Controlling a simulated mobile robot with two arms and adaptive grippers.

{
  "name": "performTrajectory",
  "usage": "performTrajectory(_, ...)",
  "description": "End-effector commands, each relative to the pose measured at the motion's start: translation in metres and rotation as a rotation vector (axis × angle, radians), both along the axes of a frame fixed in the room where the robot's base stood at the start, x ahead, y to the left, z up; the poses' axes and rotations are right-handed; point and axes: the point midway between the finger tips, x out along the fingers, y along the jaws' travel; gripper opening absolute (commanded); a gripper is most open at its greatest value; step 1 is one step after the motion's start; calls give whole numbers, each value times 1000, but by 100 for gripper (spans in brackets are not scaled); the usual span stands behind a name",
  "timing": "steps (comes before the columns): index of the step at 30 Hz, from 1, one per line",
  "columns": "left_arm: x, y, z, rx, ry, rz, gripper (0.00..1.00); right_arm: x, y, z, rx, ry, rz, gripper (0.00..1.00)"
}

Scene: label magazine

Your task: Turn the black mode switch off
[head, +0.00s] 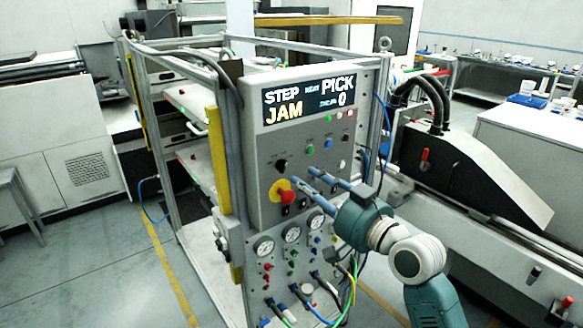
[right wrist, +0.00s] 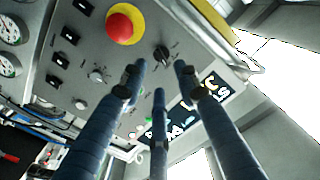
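The black mode switch (head: 281,165) is a dark round knob on the grey control panel (head: 262,142), above the red stop button. It also shows in the right wrist view (right wrist: 161,55), just beyond the gap between my fingertips. My right gripper (head: 312,178) has its blue fingers spread, with nothing between them. In the head view its tips are right of and slightly below the switch. In the right wrist view the right gripper (right wrist: 158,76) points at the panel with the fingers apart. They appear clear of the knob. My left gripper is not in view.
A red stop button on a yellow ring (head: 285,192) sits close below the switch. The display (head: 310,98) reads STEP, JAM, PICK. Small coloured buttons (head: 325,144) lie to the right, gauges (head: 291,233) and hoses below. A yellow post (head: 218,160) stands left of the panel.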

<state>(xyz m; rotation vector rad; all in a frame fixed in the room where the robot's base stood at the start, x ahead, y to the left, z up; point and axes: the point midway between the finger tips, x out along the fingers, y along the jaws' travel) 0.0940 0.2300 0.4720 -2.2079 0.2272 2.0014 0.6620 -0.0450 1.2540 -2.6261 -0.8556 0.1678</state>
Motion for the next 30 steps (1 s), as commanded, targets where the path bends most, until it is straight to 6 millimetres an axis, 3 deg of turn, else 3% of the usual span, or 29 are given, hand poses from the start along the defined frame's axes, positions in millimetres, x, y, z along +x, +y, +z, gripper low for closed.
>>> performTrajectory(10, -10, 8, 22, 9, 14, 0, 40, 48, 35, 2, -1, 1, -1, 31)
performTrajectory(23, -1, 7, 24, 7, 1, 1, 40, 57, 41, -1, -3, 0, -1, 31)
performTrajectory(28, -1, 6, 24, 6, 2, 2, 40, 57, 41, -1, -2, 1, -1, 0)
performTrajectory(30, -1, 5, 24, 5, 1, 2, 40, 57, 41, -1, -2, 1, -1, 0)
